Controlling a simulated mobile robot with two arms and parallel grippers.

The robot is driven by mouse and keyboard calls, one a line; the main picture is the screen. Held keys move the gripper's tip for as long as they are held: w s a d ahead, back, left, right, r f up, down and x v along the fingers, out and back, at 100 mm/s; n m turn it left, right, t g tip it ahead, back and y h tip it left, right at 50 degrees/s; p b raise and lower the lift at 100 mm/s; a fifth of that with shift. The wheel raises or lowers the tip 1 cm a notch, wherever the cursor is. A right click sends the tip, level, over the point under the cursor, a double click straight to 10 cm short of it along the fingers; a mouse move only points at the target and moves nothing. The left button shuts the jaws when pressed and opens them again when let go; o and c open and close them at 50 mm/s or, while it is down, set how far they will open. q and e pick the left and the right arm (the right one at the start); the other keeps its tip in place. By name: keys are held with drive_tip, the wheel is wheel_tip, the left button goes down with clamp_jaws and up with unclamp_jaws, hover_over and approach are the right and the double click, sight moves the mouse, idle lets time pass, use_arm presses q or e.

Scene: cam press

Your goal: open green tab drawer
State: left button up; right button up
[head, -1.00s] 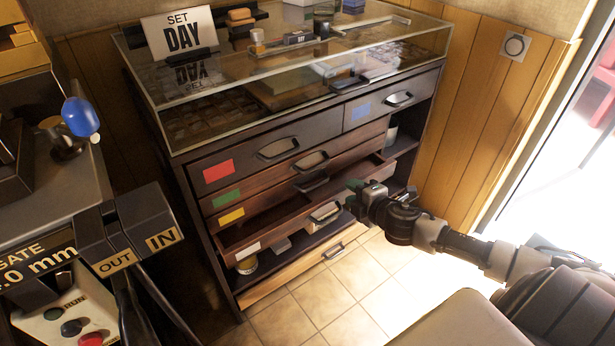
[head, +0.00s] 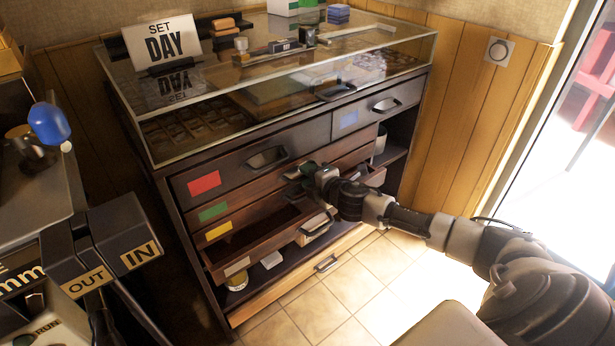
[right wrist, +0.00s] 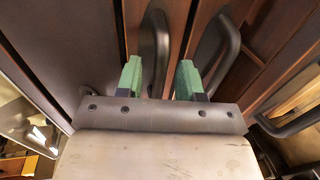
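The green tab (head: 212,212) marks a narrow, closed drawer in the dark wooden cabinet, below the red-tab drawer and above the yellow-tab one. My right gripper (head: 308,170) is at the front of that drawer, over its handle, which it mostly hides in the head view. In the right wrist view the two green fingers (right wrist: 159,80) are apart. The dark green-tab drawer handle (right wrist: 155,45) lies between them, with gaps visible on the sides. The yellow-tab drawer's handle (right wrist: 218,50) is just outside the right finger. My left gripper is not in view.
The white-tab drawer (head: 237,266) stands partly pulled out below my right gripper. A glass case (head: 290,110) tops the cabinet. An IN/OUT machine (head: 110,250) stands at left. Tiled floor is clear in front.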

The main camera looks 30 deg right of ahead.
drive_tip(key=shift+w, duration=0.35)
drive_tip(key=shift+c, duration=0.3)
clamp_jaws()
drive_tip(key=shift+f, duration=0.1)
